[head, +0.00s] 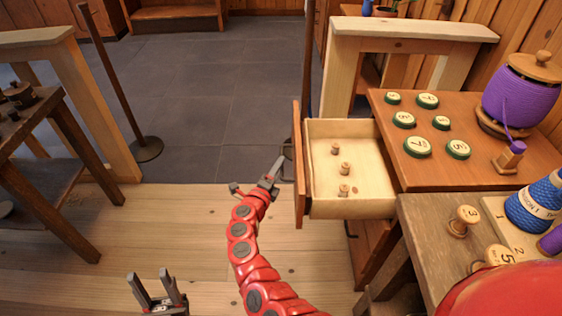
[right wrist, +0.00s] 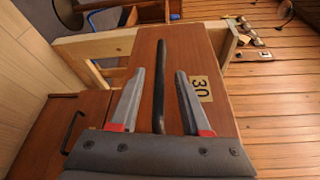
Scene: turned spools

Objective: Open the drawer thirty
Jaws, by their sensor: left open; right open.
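The drawer (head: 355,207) with the number 30 on its front is pulled out from the brown cabinet (head: 385,110). Three small wooden spools (head: 345,168) stand inside it. In the right wrist view the drawer front (right wrist: 190,45) carries a long black handle (right wrist: 160,85) and a label reading 30 (right wrist: 201,88). My right gripper (head: 257,172) is open just outside the drawer front; the handle shows between its fingers in the right wrist view (right wrist: 158,78). Whether they touch it cannot be told. My left gripper (head: 150,280) is open and empty, low over the floor.
Several green-rimmed numbered discs (head: 417,147) and a large purple spool (head: 520,95) are on the cabinet top. A grey-brown table (head: 430,230) with numbered spools stands at the right front. A dark post (head: 115,75) and a table (head: 75,125) stand at left. Floor between is clear.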

